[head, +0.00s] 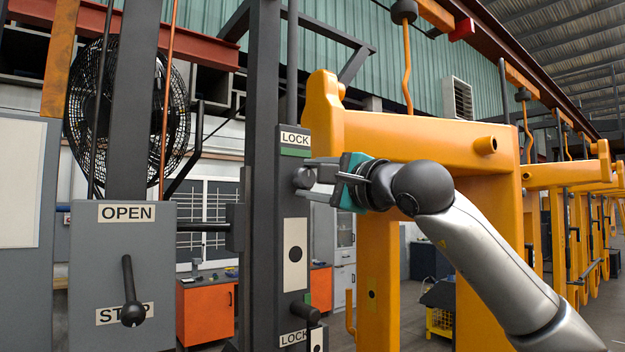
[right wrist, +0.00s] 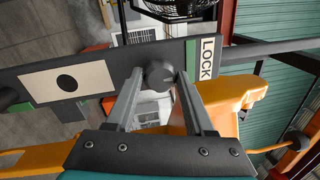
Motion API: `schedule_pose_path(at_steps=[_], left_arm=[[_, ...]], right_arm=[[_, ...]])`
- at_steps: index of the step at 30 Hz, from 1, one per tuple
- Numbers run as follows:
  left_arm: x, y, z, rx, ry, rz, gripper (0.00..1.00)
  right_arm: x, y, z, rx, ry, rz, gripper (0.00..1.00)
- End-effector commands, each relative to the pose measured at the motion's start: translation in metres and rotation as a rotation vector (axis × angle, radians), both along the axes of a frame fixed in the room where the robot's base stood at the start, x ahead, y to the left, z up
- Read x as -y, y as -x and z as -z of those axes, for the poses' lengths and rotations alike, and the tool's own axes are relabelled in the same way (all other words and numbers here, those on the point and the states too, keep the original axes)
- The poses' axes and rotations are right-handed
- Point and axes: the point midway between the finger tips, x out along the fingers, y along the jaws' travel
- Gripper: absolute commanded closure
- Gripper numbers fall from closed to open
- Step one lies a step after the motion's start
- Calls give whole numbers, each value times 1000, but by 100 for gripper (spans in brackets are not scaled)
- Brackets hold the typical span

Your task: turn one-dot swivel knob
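A dark round knob (head: 303,178) sits on a tall grey post (head: 263,200), below a LOCK label (head: 295,139) with a green strip. A pale plate with one black dot (head: 295,254) is below it on the same post. My right gripper (head: 312,179) faces the knob, with one finger above and one below it. The right wrist view shows the knob (right wrist: 158,76) between the tips of the two spread fingers (right wrist: 160,80); a small gap seems to show, and contact is not clear. My left gripper is not in view.
A second dark knob (head: 305,311) is lower on the post, by another LOCK label (head: 292,338). A grey box with a lever (head: 129,290) and OPEN and STOP labels stands at left. A yellow frame (head: 430,140) is close behind my right arm. A fan (head: 85,110) is behind.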

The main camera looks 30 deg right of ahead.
Motion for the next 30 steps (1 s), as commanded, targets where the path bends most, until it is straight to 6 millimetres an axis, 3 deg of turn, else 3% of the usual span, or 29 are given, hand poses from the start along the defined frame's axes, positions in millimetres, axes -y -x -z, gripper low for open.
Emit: schedule_pose_path(at_steps=[1,8,17,23,30], left_arm=[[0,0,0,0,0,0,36],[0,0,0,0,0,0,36],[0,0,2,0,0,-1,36],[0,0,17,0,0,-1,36],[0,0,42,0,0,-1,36]], right_arm=[[-1,0,0,1,3,0,41],[0,0,0,0,1,0,17],[0,3,1,1,0,1,17],[3,31,7,4,3,3,17],[8,90,15,3,2,5,17]])
